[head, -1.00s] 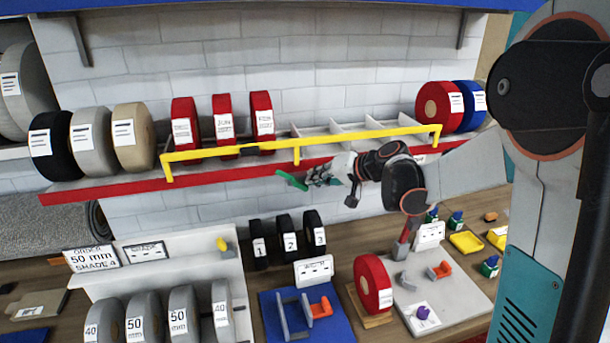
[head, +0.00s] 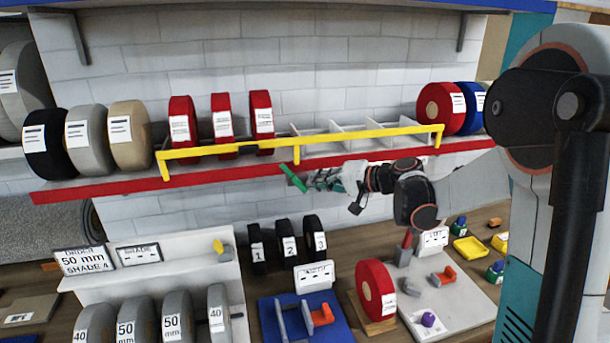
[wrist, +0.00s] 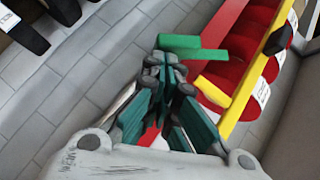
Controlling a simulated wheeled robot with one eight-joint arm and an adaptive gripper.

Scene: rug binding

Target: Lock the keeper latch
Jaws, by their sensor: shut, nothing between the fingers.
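The keeper is a yellow bar (head: 350,138) along the front of the red-edged shelf, with a short post near its middle. A green lever (head: 291,177), apparently the latch, sits tilted just below that post at the shelf's front edge. In the wrist view the green lever (wrist: 180,42) lies across just beyond my fingertips, near the yellow bar (wrist: 243,92). My gripper (head: 318,180) is shut and empty, right of the lever. Its fingertips (wrist: 170,68) are at or very near the lever; I cannot tell whether they touch. The lever's pivot is not clear.
Red rolls (head: 222,118) stand behind the bar on the left; empty slots are in the middle. A dark clip (head: 248,149) is on the bar. A red roll (head: 374,290) and a blue tray (head: 275,335) are on the bench below. The wall under the shelf is clear.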

